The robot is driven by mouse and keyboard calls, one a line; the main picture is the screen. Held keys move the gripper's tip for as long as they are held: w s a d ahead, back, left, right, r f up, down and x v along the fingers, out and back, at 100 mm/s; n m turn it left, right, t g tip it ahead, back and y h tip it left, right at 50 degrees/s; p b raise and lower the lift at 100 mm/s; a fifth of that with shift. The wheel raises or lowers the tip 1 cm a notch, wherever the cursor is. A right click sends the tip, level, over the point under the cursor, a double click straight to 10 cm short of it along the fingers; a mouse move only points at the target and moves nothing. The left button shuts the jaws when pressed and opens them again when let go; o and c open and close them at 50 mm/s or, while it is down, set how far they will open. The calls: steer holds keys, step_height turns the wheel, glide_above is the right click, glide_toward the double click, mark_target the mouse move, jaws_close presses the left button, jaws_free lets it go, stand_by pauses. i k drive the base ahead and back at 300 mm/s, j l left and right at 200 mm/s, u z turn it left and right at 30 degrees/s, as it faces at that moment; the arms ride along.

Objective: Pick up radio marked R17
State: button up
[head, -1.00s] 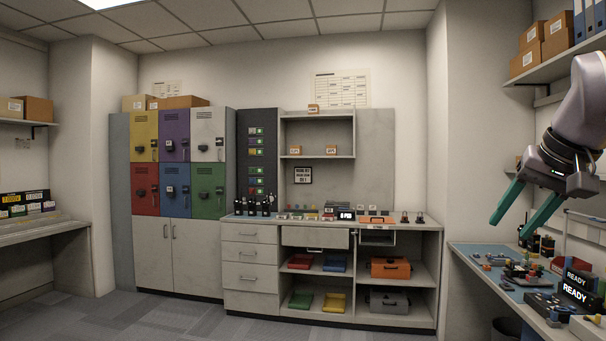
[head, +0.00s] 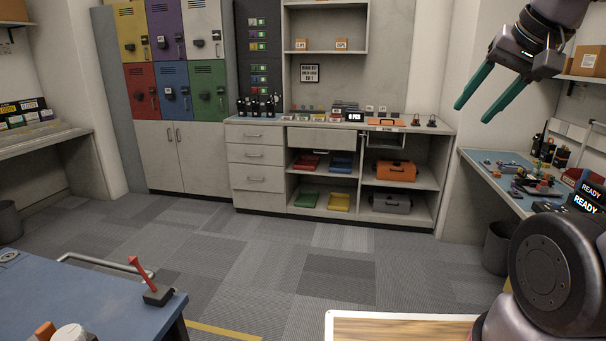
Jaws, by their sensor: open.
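Several black handheld radios (head: 259,106) stand upright in a row on the left part of the counter along the back wall. Their markings are too small to read, so I cannot tell which one is R17. A few more dark upright devices, perhaps radios (head: 549,151), stand on the right-hand bench. My gripper (head: 481,101) is at the upper right, raised in the air with its two green fingers apart and nothing between them. It is well away from the radios on the counter.
The back counter (head: 258,122) has drawers and open shelves with coloured trays and toolboxes. A blue-topped bench (head: 60,290) with a red lever is at the near left. A wood-topped surface (head: 400,328) is at the bottom. Grey floor (head: 290,255) between is clear.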

mark_target(242, 112)
steer(key=i+j+u, duration=0.25)
steer(key=i, duration=0.7)
steer(key=i+u, duration=0.25)
steer(key=i, duration=0.65)
steer(key=i+u, duration=0.1)
steer(key=i, duration=0.55)
steer(key=i+l+u, duration=0.1)
steer(key=i, duration=0.55)
steer(key=i+l, duration=0.2)
steer(key=i, duration=0.45)
steer(key=j+u, duration=0.05)
